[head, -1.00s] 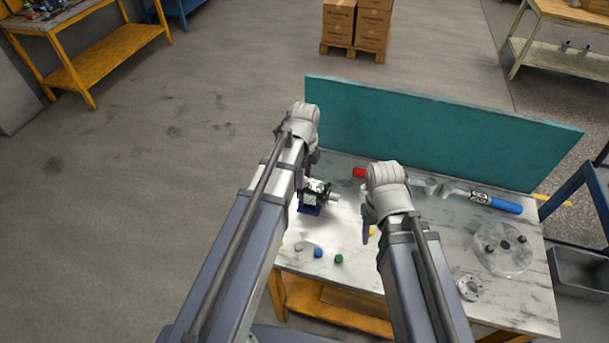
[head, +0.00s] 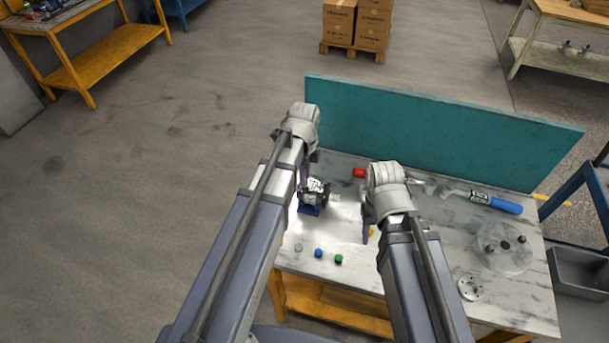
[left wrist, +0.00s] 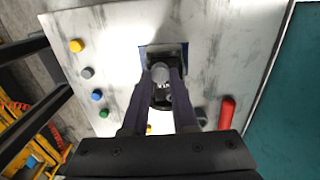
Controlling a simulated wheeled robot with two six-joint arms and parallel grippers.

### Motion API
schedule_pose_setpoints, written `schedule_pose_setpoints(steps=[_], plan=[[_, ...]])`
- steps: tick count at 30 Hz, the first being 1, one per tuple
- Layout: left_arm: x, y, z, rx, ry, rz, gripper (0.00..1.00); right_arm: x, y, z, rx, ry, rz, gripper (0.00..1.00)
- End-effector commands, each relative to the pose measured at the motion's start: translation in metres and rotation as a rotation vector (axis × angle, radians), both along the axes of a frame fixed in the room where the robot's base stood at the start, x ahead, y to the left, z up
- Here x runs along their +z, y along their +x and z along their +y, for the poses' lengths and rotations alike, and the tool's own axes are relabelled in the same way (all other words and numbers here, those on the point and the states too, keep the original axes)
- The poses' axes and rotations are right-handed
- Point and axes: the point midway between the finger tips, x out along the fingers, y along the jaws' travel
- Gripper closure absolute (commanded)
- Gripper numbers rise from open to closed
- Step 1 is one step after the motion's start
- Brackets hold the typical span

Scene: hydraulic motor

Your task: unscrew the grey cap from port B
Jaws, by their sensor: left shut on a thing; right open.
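The hydraulic motor (head: 316,190) stands on a blue base (head: 309,211) at the table's left side. My left gripper (left wrist: 161,74) is above the motor and shut on the round grey cap (left wrist: 159,71), seen between its fingertips in the left wrist view. The fingers hide part of the motor, and I cannot tell whether the cap is still seated on the port. The port letters are not readable. My right gripper (head: 367,232) is open over the middle of the table, right of the motor and apart from it. Its fingers are partly hidden by its own hand.
Loose grey (head: 298,247), blue (head: 318,253) and green (head: 339,259) caps lie near the front edge. A red part (head: 359,172) lies behind the motor. A blue-handled tool (head: 495,203), clear disc (head: 503,250) and metal flange (head: 470,288) are at right. A teal panel (head: 440,130) closes the back.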

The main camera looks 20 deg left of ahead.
Motion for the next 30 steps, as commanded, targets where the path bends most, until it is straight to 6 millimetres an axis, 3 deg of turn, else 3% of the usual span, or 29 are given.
schedule_pose_setpoints(steps=[6, 20, 30], plan=[[0.0007, 0.0001, 0.0000, 0.259, 0.000, 0.000, 1.00, 0.0007, 0.0000, 0.0000, 0.000, 0.000, 0.000, 0.50], [0.0008, 0.0000, 0.0000, 0.350, 0.000, 0.000, 1.00, 0.0008, 0.0001, 0.0000, 0.000, 0.000, 0.000, 0.50], [0.0016, 0.0000, 0.0000, 0.697, 0.000, 0.000, 1.00, 0.0016, 0.0000, 0.0000, 0.000, 0.000, 0.000, 0.50]])
